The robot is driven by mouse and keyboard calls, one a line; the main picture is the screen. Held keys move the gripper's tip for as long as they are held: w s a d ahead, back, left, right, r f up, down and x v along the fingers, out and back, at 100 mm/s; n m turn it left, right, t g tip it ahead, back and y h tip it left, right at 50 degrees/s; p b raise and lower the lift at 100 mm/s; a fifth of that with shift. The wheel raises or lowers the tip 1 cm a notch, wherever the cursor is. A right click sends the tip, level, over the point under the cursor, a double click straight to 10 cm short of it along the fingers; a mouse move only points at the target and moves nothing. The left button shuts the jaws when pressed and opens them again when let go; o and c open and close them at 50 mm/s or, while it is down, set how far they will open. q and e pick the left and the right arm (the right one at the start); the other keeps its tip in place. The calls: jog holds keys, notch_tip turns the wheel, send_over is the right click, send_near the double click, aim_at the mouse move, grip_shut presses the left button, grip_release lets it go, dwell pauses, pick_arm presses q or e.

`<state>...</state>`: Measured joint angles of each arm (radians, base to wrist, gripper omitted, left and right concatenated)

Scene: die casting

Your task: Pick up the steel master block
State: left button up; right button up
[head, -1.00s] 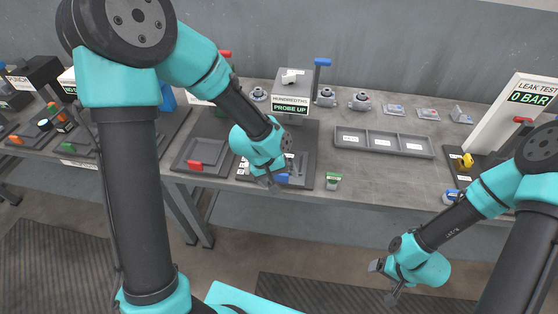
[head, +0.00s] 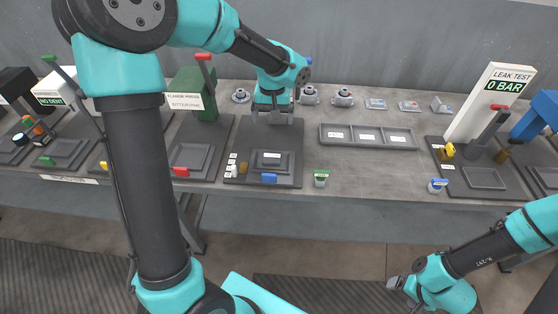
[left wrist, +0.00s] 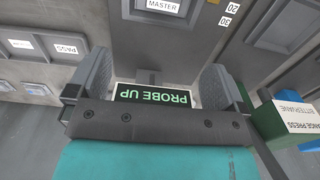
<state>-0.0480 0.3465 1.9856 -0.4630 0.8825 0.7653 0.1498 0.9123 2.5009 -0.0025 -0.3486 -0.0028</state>
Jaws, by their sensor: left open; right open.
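The gauge station's dark plate (head: 288,178) stands on the bench in the head view. On it is a raised grey rectangle with a white label (head: 272,155); in the left wrist view a label reads MASTER (left wrist: 163,4). I cannot tell whether this is the steel master block or its seat. My left gripper (head: 272,117) is open and empty, at the back of this plate in front of the gauge. In the left wrist view its fingers (left wrist: 160,88) are spread on either side of the PROBE UP display (left wrist: 155,95). My right gripper (head: 402,294) is open, low in front of the bench.
A three-part grey tray (head: 368,148) lies right of the plate. Several metal parts line the back, including one housing (head: 343,97). A green flange press (head: 200,93) stands to the left and a leak test panel (head: 492,100) to the right. Bare bench lies before the tray.

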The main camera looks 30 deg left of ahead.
pick_arm(q)
jog(key=shift+f, duration=0.1)
send_over(272, 157)
jog(key=f, duration=1.2)
jog(key=shift+w+d, duration=0.15)
jog(key=shift+w, duration=0.15)
jog(key=shift+f, duration=0.1)
jog(key=shift+s+a+f, duration=0.1)
jog(key=shift+s+f, duration=0.05)
jog(key=shift+f, duration=1.15)
jog(key=shift+s+a+f, duration=0.1)
jog(key=shift+s+f, duration=0.05)
jog(key=shift+f, duration=1.1)
jog(key=c, duration=1.5)
jog(key=shift+o, duration=0.2)
